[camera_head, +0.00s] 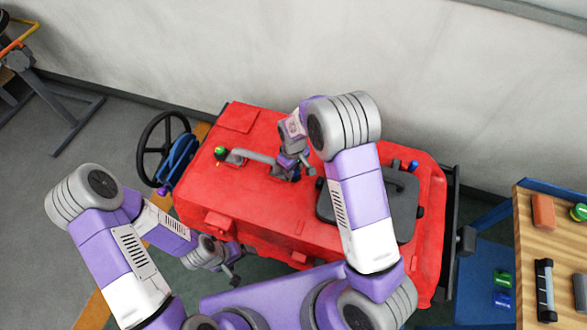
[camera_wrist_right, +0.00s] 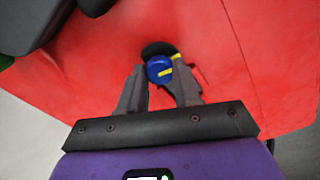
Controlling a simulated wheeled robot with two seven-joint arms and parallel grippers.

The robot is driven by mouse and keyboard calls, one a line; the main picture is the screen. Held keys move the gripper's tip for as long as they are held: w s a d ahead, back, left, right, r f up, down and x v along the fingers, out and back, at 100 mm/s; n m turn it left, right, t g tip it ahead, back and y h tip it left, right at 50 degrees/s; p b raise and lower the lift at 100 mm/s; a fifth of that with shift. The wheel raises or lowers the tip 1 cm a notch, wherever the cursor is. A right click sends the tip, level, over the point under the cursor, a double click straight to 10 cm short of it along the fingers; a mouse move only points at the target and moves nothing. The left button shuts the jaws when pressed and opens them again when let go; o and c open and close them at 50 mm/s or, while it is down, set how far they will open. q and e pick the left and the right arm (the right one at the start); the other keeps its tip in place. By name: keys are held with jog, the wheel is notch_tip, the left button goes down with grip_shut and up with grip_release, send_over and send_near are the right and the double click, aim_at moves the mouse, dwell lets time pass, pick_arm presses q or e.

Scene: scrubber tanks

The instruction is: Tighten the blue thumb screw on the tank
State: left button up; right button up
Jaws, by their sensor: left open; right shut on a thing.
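The blue thumb screw (camera_wrist_right: 158,70), with a yellow mark on it, stands on a dark round base on the red tank (camera_wrist_right: 225,60). It sits between the two fingertips of my right gripper (camera_wrist_right: 160,80), which is shut on it. In the head view my right gripper (camera_head: 294,172) reaches down onto the top of the red tank (camera_head: 270,205), and the screw is hidden there. My left gripper (camera_head: 226,268) is open and empty, low at the tank's near left side.
A grey handle (camera_head: 252,157) and a green knob (camera_head: 221,152) are on the tank's left part. A black lid (camera_head: 400,205) and another blue knob (camera_head: 413,166) are on its right. A steering wheel (camera_head: 163,148) stands left. A wooden-topped table (camera_head: 555,245) holds several items.

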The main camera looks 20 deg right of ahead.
jog(key=m, duration=0.4)
jog(key=shift+w+r+m, duration=0.2)
jog(key=shift+r+m, duration=0.05)
jog(key=shift+m, duration=0.05)
jog(key=m, duration=0.3)
jog(key=shift+m, duration=0.4)
jog(key=m+p, duration=0.1)
jog(key=m, duration=0.3)
jog(key=m+p, duration=0.1)
jog(key=m, duration=0.3)
jog(key=m+p, duration=0.2)
jog(key=m, duration=0.2)
jog(key=shift+m, duration=0.3)
jog(key=m+p, duration=0.2)
jog(key=m, duration=0.2)
jog(key=shift+m, duration=0.3)
jog(key=m+p, duration=0.2)
jog(key=m, duration=0.2)
jog(key=shift+m+p, duration=0.65)
jog(key=shift+m, duration=1.25)
